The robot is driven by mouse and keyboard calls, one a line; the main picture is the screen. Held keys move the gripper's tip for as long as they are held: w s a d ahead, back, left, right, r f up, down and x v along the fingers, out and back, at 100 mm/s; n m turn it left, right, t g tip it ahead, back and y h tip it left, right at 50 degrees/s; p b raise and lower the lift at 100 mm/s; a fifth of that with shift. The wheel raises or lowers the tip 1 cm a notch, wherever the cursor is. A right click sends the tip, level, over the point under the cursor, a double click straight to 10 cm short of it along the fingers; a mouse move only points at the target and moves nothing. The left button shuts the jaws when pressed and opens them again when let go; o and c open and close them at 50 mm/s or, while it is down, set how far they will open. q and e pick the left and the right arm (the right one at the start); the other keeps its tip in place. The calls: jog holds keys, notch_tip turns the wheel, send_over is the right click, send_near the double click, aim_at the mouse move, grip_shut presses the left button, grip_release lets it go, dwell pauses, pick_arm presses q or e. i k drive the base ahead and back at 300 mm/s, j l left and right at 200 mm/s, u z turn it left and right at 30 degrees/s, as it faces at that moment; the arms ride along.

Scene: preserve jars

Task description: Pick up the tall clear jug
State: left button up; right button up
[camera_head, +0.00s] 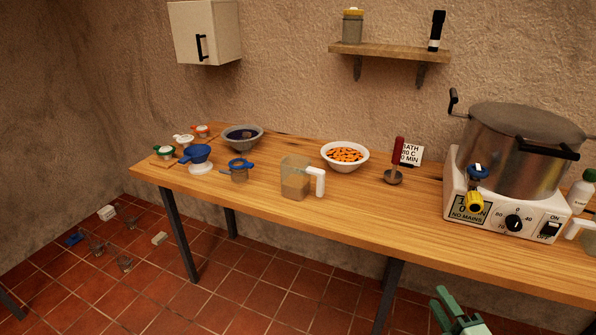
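A clear, boxy jug (295,178) with a white handle on its right side stands upright near the front edge of the wooden table, about the middle of the head view. It looks empty, and nothing touches it. Another clear vessel with a white handle (575,228) is partly cut off at the right edge, so its height is hard to judge. My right gripper (437,297), green, is low at the bottom of the view, in front of and below the table edge. Its two fingers look apart with nothing between them. My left gripper is not in view.
A white bowl of orange pieces (345,157) stands behind the jug, and a small blue-rimmed jar (239,171) to its left. A red-handled ladle (397,160) and a heater (510,215) with a large pot (520,150) are to the right. Jars lie on the floor.

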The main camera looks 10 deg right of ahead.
aim_at(297, 170)
jog(key=i+j+z, duration=0.1)
jog(key=i+j, duration=0.15)
jog(key=i+j+z, duration=0.25)
jog(key=i+j, duration=0.25)
jog(key=j, duration=0.2)
jog(key=i+j+z, duration=0.15)
jog(key=j, duration=0.2)
jog(key=i+j+z, duration=0.1)
jog(key=i+j, duration=0.15)
jog(key=i+j+z, duration=0.1)
jog(key=j, duration=0.4)
jog(key=i+l, duration=0.1)
jog(key=u, duration=0.05)
